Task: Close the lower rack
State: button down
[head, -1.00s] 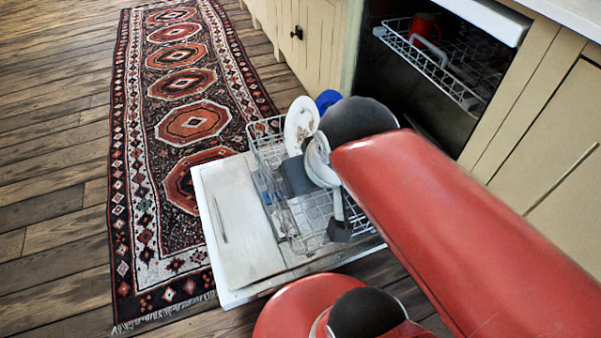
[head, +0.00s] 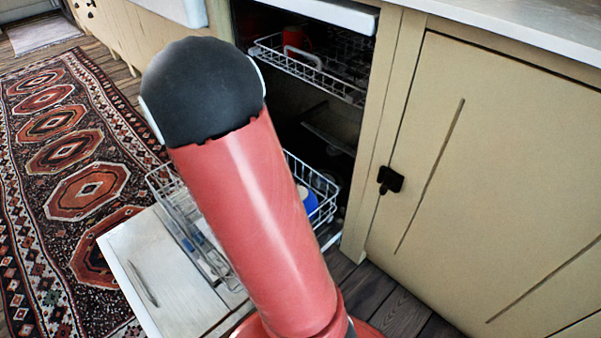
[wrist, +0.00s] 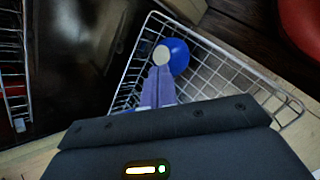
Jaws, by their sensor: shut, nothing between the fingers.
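The lower rack (head: 325,188) is a white wire basket, pulled out over the lowered dishwasher door (head: 165,275). My red arm hides its middle in the head view. In the wrist view the rack (wrist: 235,80) spreads around and beyond my gripper (wrist: 162,58). The gripper's fingers are together and empty, over or inside the basket; whether they touch the wires I cannot tell. A round blue item (wrist: 179,54) lies in the rack just right of the fingertips. It also shows in the head view (head: 308,200). My gripper is hidden there behind the arm.
The upper rack (head: 310,70) sits above in the dishwasher, with a red item (head: 293,38) in it. A cream cabinet door (head: 480,180) with a black latch (head: 390,180) stands to the right. A patterned rug (head: 80,190) lies on the wooden floor at left.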

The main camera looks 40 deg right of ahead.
jog(key=w+d+f+n+t+h+b, duration=0.1)
jog(key=w+d+f+n+h, duration=0.3)
jog(key=f, duration=0.4)
jog(key=w+d+f+n+h+b, duration=0.1)
jog(key=w+d+f+n+h, duration=0.15)
jog(key=d+f+n, duration=0.5)
jog(key=m, duration=0.1)
send_near(311, 170)
jog(key=shift+y, duration=0.25)
jog(key=x, duration=0.5)
jog(key=shift+s+d, duration=0.1)
jog(key=shift+d, duration=0.1)
jog(key=shift+d+r, duration=0.1)
jog(key=shift+d, duration=0.5)
jog(key=shift+d, duration=0.1)
